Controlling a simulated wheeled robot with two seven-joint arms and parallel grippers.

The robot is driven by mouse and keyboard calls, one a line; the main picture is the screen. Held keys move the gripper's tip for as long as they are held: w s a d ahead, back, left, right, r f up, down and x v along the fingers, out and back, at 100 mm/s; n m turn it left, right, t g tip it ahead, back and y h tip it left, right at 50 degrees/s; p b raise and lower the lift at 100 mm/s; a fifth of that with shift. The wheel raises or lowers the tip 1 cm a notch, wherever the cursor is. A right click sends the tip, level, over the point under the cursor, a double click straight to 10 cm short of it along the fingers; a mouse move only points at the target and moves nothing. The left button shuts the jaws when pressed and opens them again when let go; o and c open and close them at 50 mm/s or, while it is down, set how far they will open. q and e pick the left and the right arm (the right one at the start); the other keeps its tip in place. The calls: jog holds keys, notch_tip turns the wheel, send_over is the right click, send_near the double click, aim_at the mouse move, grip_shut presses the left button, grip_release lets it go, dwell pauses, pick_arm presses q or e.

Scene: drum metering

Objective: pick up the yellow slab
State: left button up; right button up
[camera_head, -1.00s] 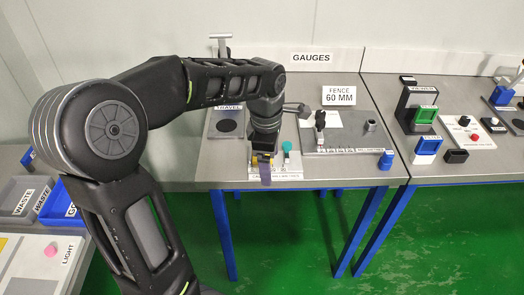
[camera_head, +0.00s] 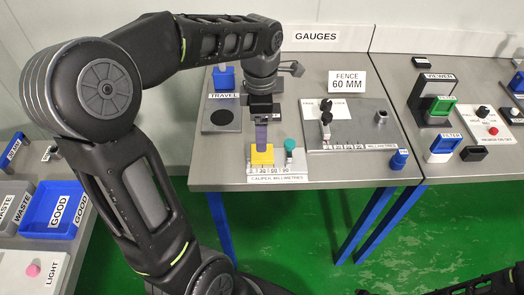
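The yellow slab (camera_head: 262,155) lies at the caliper station, just behind the scale marked in millimetres. My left gripper (camera_head: 261,146) points down right over it. Its purple finger part is seen edge-on and ends at the slab's far top edge. I cannot tell whether it touches the slab, or whether the fingers are apart or closed. My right gripper is not in view; only dark arm parts show at the bottom right edge.
A teal-topped knob (camera_head: 290,145) stands close to the slab's right. A blue GOOD tray (camera_head: 53,207) is at the left.

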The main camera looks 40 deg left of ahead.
pick_arm(q)
jog(key=shift+f, duration=1.3)
notch_tip(320, 180, down, 5)
jog(key=shift+s+f+p, duration=0.1)
jog(key=shift+s+p, duration=0.05)
jog(key=shift+p, duration=0.5)
jog(key=shift+c, duration=0.4)
jog(key=c, duration=1.5)
notch_tip(320, 180, up, 10)
jog(key=shift+r+b, duration=0.1)
jog(key=shift+b, duration=0.35)
